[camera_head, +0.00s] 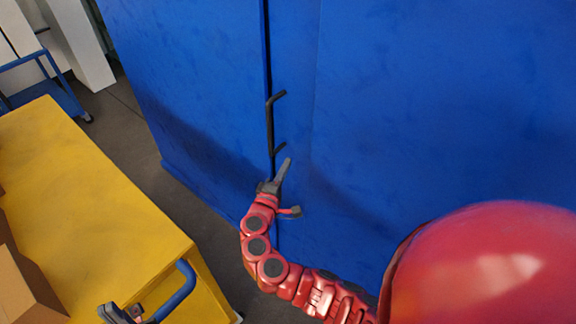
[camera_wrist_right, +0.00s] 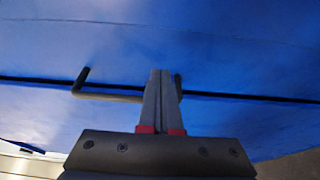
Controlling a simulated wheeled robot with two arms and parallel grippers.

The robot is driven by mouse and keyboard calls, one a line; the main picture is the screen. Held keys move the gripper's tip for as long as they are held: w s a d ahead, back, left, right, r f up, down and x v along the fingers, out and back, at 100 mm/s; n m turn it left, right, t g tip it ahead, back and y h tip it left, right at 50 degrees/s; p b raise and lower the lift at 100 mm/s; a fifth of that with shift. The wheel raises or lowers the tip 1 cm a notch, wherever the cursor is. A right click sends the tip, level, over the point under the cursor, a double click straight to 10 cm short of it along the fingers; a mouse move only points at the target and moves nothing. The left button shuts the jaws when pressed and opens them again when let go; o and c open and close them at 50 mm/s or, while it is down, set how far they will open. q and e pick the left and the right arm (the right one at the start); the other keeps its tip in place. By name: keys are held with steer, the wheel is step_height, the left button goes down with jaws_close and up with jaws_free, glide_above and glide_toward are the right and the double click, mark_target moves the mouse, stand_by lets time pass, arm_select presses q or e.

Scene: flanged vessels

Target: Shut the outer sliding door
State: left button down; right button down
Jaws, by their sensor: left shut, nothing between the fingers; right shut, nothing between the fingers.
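The large blue sliding door (camera_head: 430,110) fills the right of the head view. A dark narrow gap (camera_head: 266,40) runs down its edge beside another blue panel (camera_head: 190,80). A dark bar handle (camera_head: 270,128) stands upright along this gap. My right gripper (camera_head: 287,162) is shut and empty at the handle's lower end. In the right wrist view, the shut fingers (camera_wrist_right: 162,74) overlap the handle (camera_wrist_right: 108,97); I cannot tell whether they touch it. The dark gap also crosses that view. My left gripper (camera_head: 112,314) is shut and empty at the bottom left, partly cut off.
A yellow-topped cart (camera_head: 90,190) with a blue push handle (camera_head: 178,292) stands at the left, near my left gripper. Cardboard boxes (camera_head: 22,290) lie on it. A blue trolley (camera_head: 45,85) stands behind. Dark floor (camera_head: 185,210) shows between cart and blue panel.

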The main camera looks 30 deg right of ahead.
steer(key=p+x, duration=0.2)
steer(key=x, duration=0.5)
steer(key=shift+d+r, duration=0.1)
steer(key=s+p, duration=0.1)
steer(key=s+d+p, duration=0.1)
steer(key=s+p, duration=0.1)
steer(key=shift+d, duration=0.2)
steer(key=shift+s+d, duration=0.1)
steer(key=shift+s, duration=0.15)
